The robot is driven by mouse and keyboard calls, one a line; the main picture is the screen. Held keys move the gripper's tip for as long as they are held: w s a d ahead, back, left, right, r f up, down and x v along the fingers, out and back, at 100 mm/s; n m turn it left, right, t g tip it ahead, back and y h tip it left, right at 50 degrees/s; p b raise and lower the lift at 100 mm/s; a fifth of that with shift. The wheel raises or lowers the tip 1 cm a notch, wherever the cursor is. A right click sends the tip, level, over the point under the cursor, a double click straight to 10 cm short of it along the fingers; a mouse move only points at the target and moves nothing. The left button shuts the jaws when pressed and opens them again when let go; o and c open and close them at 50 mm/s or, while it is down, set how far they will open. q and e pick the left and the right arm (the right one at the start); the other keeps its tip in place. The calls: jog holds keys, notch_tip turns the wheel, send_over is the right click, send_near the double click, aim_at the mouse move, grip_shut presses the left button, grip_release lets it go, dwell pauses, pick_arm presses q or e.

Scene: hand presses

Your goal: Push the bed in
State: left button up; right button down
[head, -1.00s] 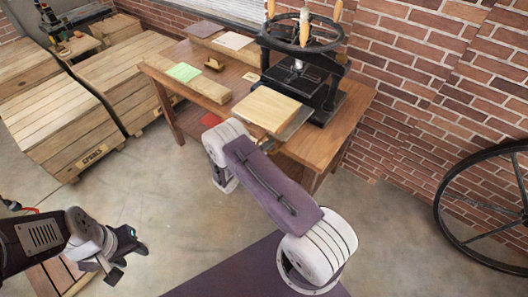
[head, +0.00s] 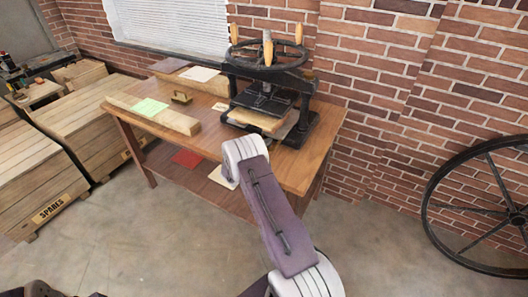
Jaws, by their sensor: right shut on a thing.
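The black hand press (head: 268,88) stands on the wooden table. Its bed (head: 284,131) is a flat plate low in the frame, carrying a pale wooden board (head: 257,120). The board lies mostly under the black platen, with its front edge showing. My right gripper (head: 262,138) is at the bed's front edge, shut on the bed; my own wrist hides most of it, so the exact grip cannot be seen. Only bits of my left arm show at the bottom left edge; its gripper is out of view.
A lower shelf carries a red sheet (head: 187,158). Crates (head: 50,200) stand at left; a large spoked wheel (head: 480,205) leans at right.

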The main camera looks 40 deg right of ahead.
dwell(0.3)
jog(key=c, duration=1.5)
grip_release()
jog(key=v, duration=0.9)
